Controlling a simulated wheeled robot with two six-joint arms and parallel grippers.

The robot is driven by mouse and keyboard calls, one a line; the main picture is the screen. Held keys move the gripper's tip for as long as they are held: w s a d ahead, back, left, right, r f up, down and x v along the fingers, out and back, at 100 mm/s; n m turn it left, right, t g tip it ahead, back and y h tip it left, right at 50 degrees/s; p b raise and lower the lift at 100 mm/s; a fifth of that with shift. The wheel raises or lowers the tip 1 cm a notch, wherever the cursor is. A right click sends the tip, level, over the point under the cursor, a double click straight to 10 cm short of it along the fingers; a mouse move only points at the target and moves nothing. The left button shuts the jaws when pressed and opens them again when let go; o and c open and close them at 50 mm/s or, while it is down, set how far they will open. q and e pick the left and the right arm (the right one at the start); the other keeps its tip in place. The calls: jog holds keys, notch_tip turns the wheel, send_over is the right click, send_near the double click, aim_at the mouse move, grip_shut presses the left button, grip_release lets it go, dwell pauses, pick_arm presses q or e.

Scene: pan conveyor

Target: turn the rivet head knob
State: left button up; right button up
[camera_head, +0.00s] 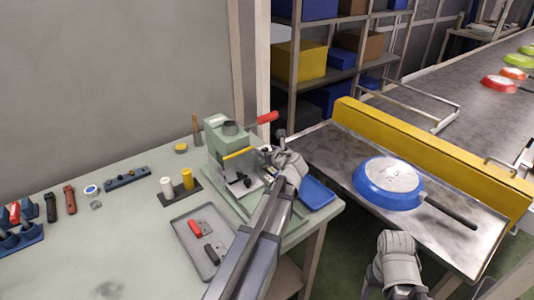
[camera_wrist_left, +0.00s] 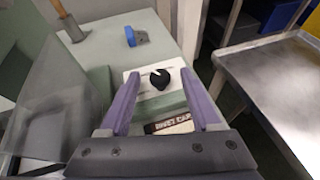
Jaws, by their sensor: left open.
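The black knob (camera_wrist_left: 160,79) sits on a white dial plate (camera_wrist_left: 146,92) on the pale green machine (camera_head: 228,139). In the left wrist view it lies between my open fingers, with a gap on each side; I cannot tell how far below the tips it is. A label reading "RIVET CAR", partly cut off, (camera_wrist_left: 170,127) shows in front of it. My left gripper (camera_head: 272,146) is open and empty at the machine's right side in the head view, where I cannot make out the knob. My right arm's grey end (camera_head: 397,262) is at the bottom; its fingers are not discernible.
A red-handled lever (camera_head: 267,117) sticks out of the machine. A blue tray (camera_head: 316,194) is right of it. A grey tray (camera_head: 178,225) holds red and black pieces. A blue pan (camera_head: 370,190) lies on the metal table beside a yellow rail (camera_head: 430,150).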

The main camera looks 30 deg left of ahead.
pick_arm(q)
grip_shut()
dwell(0.6)
